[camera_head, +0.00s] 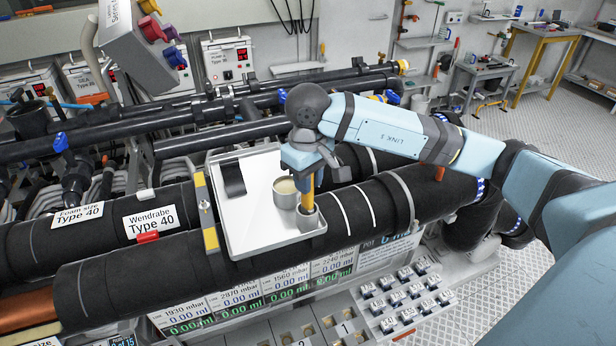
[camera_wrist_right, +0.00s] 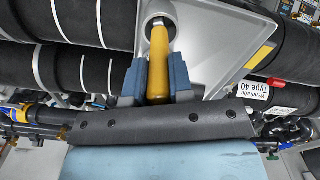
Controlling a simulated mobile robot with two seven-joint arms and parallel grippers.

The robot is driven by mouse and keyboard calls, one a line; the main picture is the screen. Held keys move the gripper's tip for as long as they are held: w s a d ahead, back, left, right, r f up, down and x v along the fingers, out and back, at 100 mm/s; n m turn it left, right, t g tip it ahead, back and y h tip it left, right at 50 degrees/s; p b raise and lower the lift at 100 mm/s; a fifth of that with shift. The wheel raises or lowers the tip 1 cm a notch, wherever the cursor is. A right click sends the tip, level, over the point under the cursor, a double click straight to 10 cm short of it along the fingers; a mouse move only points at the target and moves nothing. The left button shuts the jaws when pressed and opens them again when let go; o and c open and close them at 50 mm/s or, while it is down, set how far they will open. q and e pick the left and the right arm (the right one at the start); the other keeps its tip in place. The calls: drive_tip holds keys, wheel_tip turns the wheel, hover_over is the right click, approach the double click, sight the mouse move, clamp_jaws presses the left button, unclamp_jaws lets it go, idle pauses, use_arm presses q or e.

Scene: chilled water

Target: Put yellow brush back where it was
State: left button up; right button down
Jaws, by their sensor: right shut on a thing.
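The yellow brush (camera_head: 308,192) stands roughly upright, with its lower end in a small grey cup (camera_head: 308,216) at the right side of a metal tray (camera_head: 250,236). My right gripper (camera_head: 308,172) is shut on the brush's handle from above. In the right wrist view, the yellow handle (camera_wrist_right: 159,62) sits between the two blue fingers (camera_wrist_right: 158,82), and its far end goes into a round holder (camera_wrist_right: 158,28). The brush's bristles are hidden. My left gripper is not in view.
A round tin (camera_head: 286,196) stands on the tray just left of the brush. The tray rests on thick black pipes (camera_head: 130,262). A dark clip-like piece (camera_head: 232,178) lies at the tray's back left. Numbered blocks (camera_head: 405,298) sit in front at lower right.

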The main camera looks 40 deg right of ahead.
drive_tip(key=shift+f+b, duration=0.2)
drive_tip(key=shift+b, duration=0.1)
drive_tip(key=c, duration=1)
unclamp_jaws()
drive_tip(key=shift+r, duration=0.15)
drive_tip(key=shift+r+p, duration=0.2)
drive_tip(key=shift+p, duration=0.25)
drive_tip(key=shift+w+r+b, duration=0.1)
drive_tip(key=shift+r+b, duration=0.2)
drive_tip(key=shift+b, duration=0.05)
wheel_tip(320, 180, up, 10)
drive_tip(key=shift+r+b, duration=0.1)
drive_tip(key=shift+b, duration=0.9)
drive_tip(key=shift+r, duration=0.5)
